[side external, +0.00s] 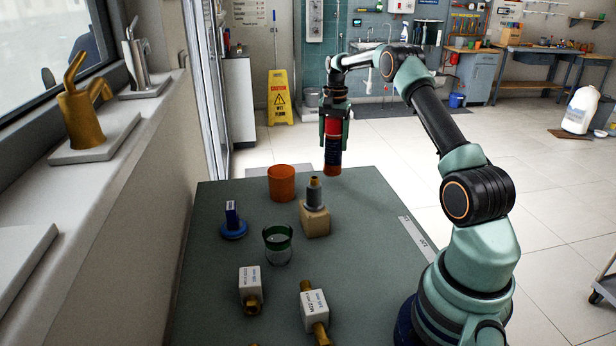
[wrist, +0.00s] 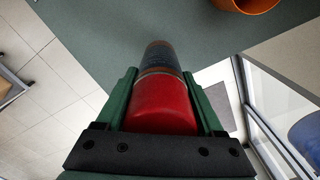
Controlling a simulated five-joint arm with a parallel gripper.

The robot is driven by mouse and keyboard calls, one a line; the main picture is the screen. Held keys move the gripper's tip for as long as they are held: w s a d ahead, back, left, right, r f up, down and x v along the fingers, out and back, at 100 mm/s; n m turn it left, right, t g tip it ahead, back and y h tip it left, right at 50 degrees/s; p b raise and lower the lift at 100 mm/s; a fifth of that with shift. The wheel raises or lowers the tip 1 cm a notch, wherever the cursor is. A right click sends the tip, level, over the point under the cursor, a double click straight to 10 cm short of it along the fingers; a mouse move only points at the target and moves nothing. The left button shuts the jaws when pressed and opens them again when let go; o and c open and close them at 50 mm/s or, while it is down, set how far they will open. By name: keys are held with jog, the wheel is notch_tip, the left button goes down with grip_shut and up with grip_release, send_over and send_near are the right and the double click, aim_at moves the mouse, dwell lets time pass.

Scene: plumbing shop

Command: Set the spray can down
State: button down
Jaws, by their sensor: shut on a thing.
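The spray can (side external: 333,147) is red with a dark band in the middle. My gripper (side external: 334,115) is shut on it and holds it roughly upright near the far edge of the grey-green table (side external: 380,260). I cannot tell from the side view whether the can's lower end touches the table. In the wrist view the can (wrist: 165,105) lies between the two green fingers of my gripper (wrist: 168,95).
An orange cup (side external: 282,183) stands left of the can; its rim shows in the wrist view (wrist: 245,5). A glass (side external: 277,246), a blue piece (side external: 233,228) and two labelled valves (side external: 250,280) stand nearer.

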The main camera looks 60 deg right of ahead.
aim_at(333, 151)
jog(key=shift+f, duration=1.65)
jog(key=shift+f, duration=0.1)
grip_release()
jog(key=shift+f, duration=0.1)
